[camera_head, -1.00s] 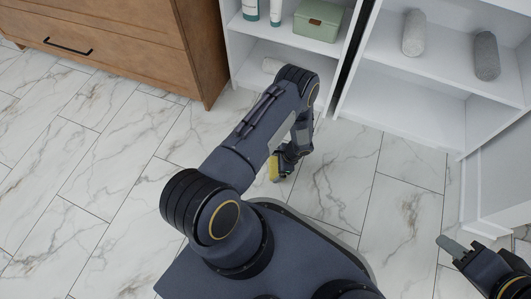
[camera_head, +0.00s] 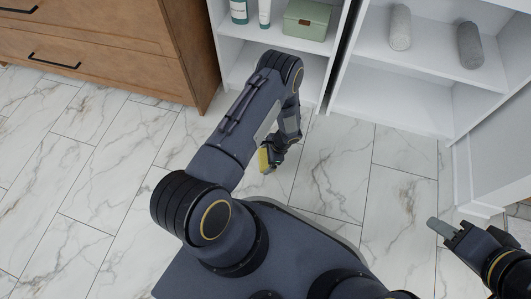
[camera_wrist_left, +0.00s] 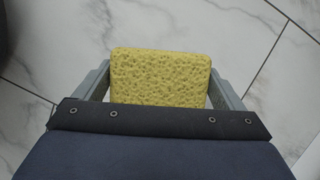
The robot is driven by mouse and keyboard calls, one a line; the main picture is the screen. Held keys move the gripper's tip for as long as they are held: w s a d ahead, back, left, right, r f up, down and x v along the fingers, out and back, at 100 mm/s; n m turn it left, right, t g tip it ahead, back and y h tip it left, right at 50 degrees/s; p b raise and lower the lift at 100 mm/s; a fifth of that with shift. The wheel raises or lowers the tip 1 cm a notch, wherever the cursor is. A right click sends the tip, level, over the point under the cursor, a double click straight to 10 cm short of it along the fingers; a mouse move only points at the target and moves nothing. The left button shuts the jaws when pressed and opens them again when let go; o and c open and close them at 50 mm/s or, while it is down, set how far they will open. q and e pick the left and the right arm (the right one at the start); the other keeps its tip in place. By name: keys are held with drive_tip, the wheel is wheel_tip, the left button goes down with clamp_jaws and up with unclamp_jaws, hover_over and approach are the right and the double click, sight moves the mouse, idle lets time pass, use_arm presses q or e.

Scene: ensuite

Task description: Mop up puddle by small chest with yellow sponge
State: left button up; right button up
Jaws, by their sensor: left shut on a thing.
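The yellow sponge (camera_wrist_left: 160,77) is between the two fingers of my left gripper (camera_wrist_left: 160,85), which is shut on it, in the left wrist view. In the head view the sponge (camera_head: 264,159) shows as a small yellow patch beside my left gripper (camera_head: 268,163), low over the marble floor. I cannot tell whether it touches the floor. My right gripper (camera_head: 436,228) is at the lower right, over the floor; its finger opening cannot be made out. No puddle can be made out. A wooden chest (camera_head: 105,45) with drawers stands at the upper left.
White shelving (camera_head: 395,95) stands along the back, holding a green box (camera_head: 311,20), bottles and rolled grey towels (camera_head: 470,45). A white cabinet side (camera_head: 490,165) stands at the right. The marble floor (camera_head: 95,185) is clear at the left.

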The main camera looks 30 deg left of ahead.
use_arm(q)
drive_tip(key=shift+r+p, duration=0.6)
drive_tip(key=shift+r, duration=0.85)
